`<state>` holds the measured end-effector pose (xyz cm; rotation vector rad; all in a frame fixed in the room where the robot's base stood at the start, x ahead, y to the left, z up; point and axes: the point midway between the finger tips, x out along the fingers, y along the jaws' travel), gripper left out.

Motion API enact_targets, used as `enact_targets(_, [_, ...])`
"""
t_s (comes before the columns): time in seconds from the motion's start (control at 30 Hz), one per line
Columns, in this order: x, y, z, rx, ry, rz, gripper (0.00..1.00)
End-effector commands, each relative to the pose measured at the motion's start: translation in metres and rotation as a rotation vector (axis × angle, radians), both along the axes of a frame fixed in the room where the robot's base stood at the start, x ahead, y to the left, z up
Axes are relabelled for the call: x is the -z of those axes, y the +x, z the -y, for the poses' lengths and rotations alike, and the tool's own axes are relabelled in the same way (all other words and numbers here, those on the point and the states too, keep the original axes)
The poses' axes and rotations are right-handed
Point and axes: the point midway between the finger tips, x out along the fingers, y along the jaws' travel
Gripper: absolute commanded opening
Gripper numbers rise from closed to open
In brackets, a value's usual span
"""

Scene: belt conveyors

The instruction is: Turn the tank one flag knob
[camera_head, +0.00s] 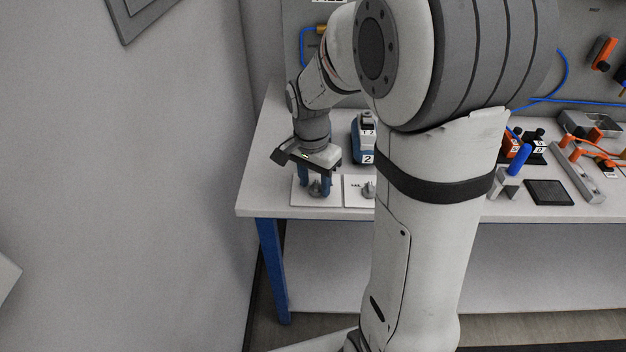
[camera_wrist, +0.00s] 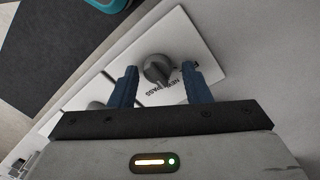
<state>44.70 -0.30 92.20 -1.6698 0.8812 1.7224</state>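My gripper (camera_head: 313,182) points down over the left end of the table, its two blue fingers apart. In the wrist view the open gripper (camera_wrist: 161,72) has a grey knob (camera_wrist: 157,68) between and slightly ahead of its fingertips; whether a finger touches it, I cannot tell. This knob, also in the head view (camera_head: 316,188), sits on a white plate (camera_wrist: 205,70) with dark lettering not clearly readable. A second grey knob (camera_head: 368,190) is on the neighbouring white plate (camera_head: 353,199); my arm hides part of it. I cannot tell which knob is the tank one flag.
A blue and grey device marked 2 (camera_head: 366,158) stands behind the plates. My arm hides the table's middle. A black pad (camera_head: 549,192) and a grey fixture with orange parts (camera_head: 580,172) are at right. A wall (camera_head: 150,180) is left of the table.

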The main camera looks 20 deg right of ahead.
Motion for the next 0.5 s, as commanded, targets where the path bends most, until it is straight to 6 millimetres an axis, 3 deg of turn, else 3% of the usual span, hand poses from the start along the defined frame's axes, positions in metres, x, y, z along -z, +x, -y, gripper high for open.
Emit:
enact_targets(0.33, [-0.002,0.000,0.001,0.000,-0.001,0.000,0.50])
enact_targets(0.5, [-0.023,0.002,0.000,0.000,-0.001,0.002,0.50])
